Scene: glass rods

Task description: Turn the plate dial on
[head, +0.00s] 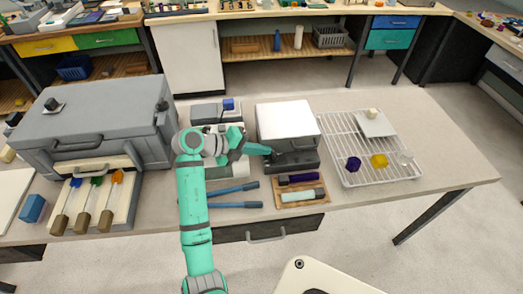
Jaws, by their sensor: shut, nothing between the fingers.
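A boxy unit (287,120) with a white top and dark grey front stands at mid table; it looks like the plate. My green gripper (268,151) is shut and empty. It points right, and its tip is at the left part of the unit's dark front. I cannot make out a dial there; the gripper may hide it. I cannot tell whether the tip touches the unit.
A large grey box (95,128) stands at left, with several coloured-handled tools before it. Blue-handled tongs (235,205) lie below my gripper. A wooden tray (302,201) holds two rods. A white wire rack (347,182) stands at right.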

